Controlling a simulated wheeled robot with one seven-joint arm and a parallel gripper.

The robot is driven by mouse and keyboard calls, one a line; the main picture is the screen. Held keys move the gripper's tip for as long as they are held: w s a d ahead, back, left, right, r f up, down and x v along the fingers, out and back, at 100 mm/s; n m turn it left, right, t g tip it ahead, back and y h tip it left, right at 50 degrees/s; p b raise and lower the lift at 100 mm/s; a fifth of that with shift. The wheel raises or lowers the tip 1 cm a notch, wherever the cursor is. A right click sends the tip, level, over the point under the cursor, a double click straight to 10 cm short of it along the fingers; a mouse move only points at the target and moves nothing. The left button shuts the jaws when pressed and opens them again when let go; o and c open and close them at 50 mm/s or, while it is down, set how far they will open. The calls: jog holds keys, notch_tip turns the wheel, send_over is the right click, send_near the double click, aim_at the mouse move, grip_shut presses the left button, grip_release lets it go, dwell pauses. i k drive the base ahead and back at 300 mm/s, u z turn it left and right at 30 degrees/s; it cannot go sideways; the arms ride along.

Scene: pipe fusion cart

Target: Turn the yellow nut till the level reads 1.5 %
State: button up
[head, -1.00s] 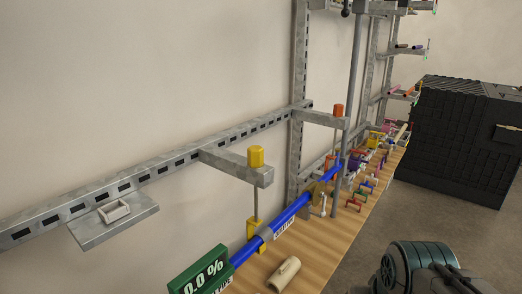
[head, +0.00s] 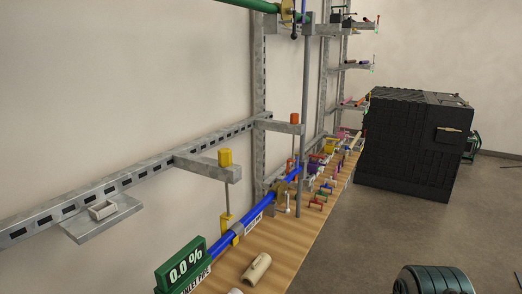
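The yellow nut (head: 225,158) sits on top of a grey bracket arm (head: 208,168) that reaches out from the wall rail. A thin rod runs down from it to a yellow clamp (head: 229,228) around the blue pipe (head: 262,208). An orange nut (head: 294,118) sits on a bracket farther along. The gripper's fingers are not in view.
A wooden bench (head: 285,242) runs along the wall, with a beige cylinder (head: 257,268) near its front and several small coloured clamps farther back. A large black cabinet (head: 415,143) stands on the right. Open floor (head: 345,245) lies right of the bench.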

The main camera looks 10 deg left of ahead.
aim_at(224, 154)
jog(key=z, duration=0.65)
jog(key=i, duration=0.95)
jog(key=u, duration=1.9)
